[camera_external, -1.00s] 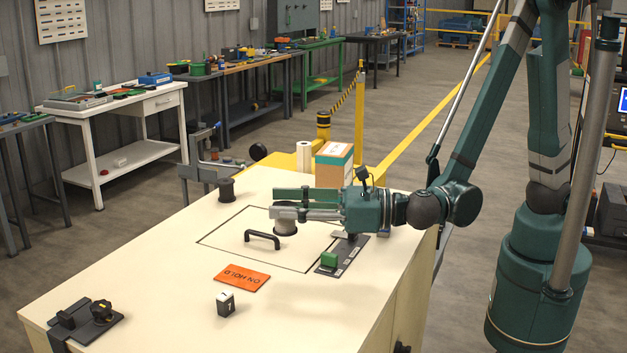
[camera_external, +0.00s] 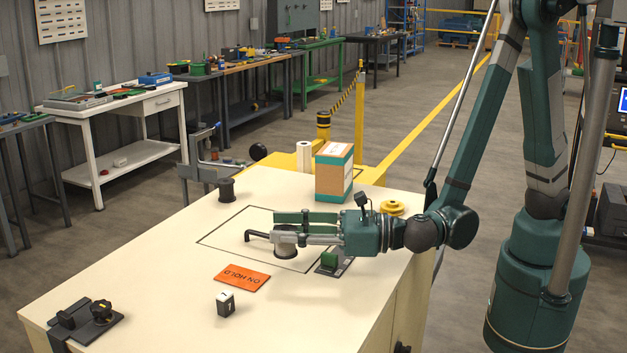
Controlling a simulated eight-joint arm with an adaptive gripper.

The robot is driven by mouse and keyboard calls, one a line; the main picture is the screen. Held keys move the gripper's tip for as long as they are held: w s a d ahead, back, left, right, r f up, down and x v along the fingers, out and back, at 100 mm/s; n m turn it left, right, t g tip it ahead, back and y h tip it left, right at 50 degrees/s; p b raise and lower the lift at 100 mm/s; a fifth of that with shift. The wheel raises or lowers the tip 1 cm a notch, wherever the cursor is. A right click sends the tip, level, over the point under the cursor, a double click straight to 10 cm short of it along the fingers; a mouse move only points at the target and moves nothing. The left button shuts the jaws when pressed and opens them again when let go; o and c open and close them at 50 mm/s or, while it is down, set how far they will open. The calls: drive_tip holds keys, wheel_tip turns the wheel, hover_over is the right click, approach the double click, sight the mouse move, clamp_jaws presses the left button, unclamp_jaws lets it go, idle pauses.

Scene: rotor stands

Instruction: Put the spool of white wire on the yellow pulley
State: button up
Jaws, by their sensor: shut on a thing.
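My gripper (camera_external: 285,229) is shut on the spool of white wire (camera_external: 286,252), a pale spool with a grey top. The spool hangs upright under the fingers, over or near the outlined panel; I cannot tell its exact height. The fingers hide part of its top. The yellow pulley (camera_external: 391,208) lies at the right rear of the table, behind my wrist and to the right of the cardboard box, apart from the spool.
A cardboard box (camera_external: 334,172) stands at the back. A dark spool (camera_external: 226,190) stands at the rear left. A black handle (camera_external: 256,235) is partly behind my fingers.

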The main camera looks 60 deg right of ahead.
sight(286, 246)
drive_tip(key=shift+f+b, duration=0.65)
drive_tip(key=shift+f, duration=1.25)
drive_tip(key=shift+f, duration=0.2)
drive_tip(key=o, duration=1)
drive_tip(key=shift+o, duration=0.2)
drive_tip(key=shift+r, duration=0.1)
drive_tip(key=shift+p+v, duration=0.7)
drive_tip(key=shift+v, duration=3.25)
drive_tip(key=shift+a, duration=0.1)
